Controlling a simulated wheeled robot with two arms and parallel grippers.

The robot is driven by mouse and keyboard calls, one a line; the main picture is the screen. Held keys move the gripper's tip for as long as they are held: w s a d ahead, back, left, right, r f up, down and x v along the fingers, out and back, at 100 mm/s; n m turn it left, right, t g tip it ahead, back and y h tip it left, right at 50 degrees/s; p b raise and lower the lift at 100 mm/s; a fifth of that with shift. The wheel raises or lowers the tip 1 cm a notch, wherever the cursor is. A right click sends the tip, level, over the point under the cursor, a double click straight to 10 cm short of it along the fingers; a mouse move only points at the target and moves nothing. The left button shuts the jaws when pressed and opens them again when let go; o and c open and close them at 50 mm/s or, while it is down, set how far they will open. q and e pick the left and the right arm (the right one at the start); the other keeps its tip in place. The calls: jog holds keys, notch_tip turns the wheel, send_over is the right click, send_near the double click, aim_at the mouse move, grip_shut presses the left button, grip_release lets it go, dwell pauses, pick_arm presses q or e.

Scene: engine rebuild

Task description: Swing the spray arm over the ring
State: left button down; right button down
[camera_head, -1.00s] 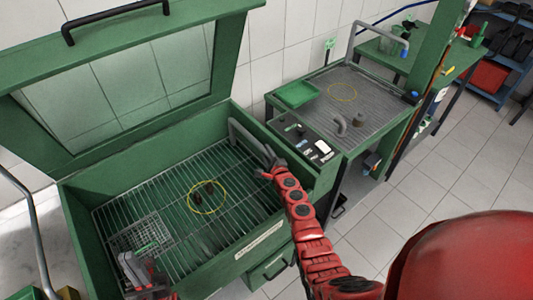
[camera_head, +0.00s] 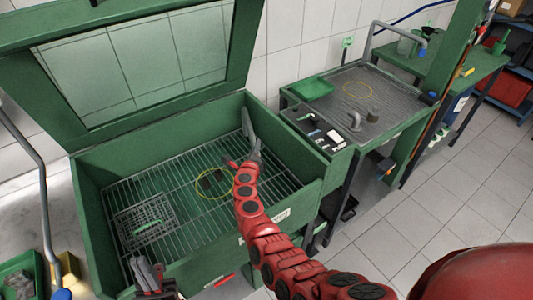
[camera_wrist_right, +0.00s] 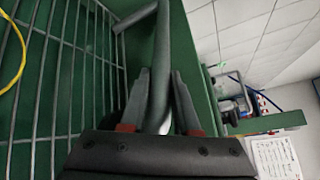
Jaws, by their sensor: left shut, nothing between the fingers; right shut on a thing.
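The spray arm (camera_head: 247,122) is a grey bent pipe at the back right inside the open green washing cabinet (camera_head: 290,160). My right gripper (camera_head: 245,156) is shut on the pipe near its free end, which the fingers partly hide. The right wrist view shows the pipe (camera_wrist_right: 163,55) between the two fingers. Part of the ring (camera_wrist_right: 17,45) shows at the left edge of the wrist view. My left gripper (camera_head: 146,268) is shut and empty at the cabinet's front left.
A wire basket (camera_head: 145,222) stands on the grate at left. The cabinet's glazed lid (camera_head: 130,85) is raised. A control panel (camera_head: 315,128) and a second bench (camera_head: 385,88) with another yellow ring stand to the right.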

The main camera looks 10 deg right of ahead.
jog(key=w+a+m+g+h+b, duration=0.1)
jog(key=a+b, duration=0.6)
jog(key=b, duration=1)
jog(key=shift+w+a+m+g+h, duration=0.4)
jog(key=shift+m+g+h, duration=0.3)
jog(key=shift+m+h, duration=0.85)
jog(key=c, duration=0.7)
grip_release()
jog(key=shift+s, duration=0.15)
jog(key=shift+o, duration=0.2)
jog(key=shift+a, duration=0.1)
